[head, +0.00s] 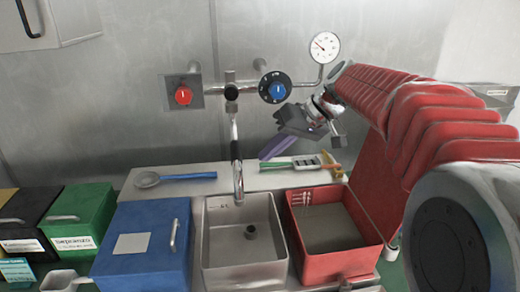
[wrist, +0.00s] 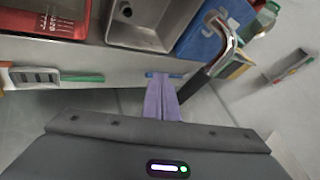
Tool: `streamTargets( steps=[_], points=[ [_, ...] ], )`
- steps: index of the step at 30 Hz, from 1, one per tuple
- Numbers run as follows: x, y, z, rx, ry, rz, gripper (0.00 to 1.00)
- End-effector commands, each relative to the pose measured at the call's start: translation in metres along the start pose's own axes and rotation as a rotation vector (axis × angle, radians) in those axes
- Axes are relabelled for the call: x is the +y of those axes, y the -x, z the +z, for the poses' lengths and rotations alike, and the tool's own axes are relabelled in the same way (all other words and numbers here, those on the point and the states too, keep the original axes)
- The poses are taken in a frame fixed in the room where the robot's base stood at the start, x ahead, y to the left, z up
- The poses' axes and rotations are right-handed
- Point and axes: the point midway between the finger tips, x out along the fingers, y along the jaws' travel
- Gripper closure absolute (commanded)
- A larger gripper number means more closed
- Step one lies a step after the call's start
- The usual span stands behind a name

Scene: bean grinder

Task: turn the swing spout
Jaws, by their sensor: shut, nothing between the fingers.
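The swing spout (head: 236,168) is a shiny metal pipe. It comes down from the wall fitting and its end hangs over the steel sink (head: 208,245). In the wrist view the spout (wrist: 222,42) is the curved metal pipe to the right of my fingers. My gripper (head: 266,153) has purple fingers, pressed together and empty, and is to the right of the spout in the head view, with a visible gap between. The closed fingers also show in the wrist view (wrist: 160,90), pointing toward the counter and apart from the spout.
A red knob (head: 183,96), a blue knob (head: 274,87) and a gauge (head: 324,46) are on the wall. A blue box (head: 125,265) is left of the sink and a red tub (head: 345,268) right. A blue-handled spoon (head: 178,177) and colored utensils (head: 305,163) lie behind.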

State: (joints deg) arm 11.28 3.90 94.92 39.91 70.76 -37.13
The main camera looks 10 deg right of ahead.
Motion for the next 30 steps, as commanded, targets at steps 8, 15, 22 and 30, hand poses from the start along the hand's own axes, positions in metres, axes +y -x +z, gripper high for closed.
streamTargets(
  steps=[8,15,22,30],
  points=[
    [-0.006,0.053,0.002,0.005,0.003,0.003,1.00],
    [-0.009,0.087,0.004,0.003,0.004,0.001,1.00],
    [-0.011,0.097,0.005,0.001,0.004,-0.001,1.00],
    [-0.012,0.096,0.005,0.000,0.004,-0.002,1.00]
  ],
)
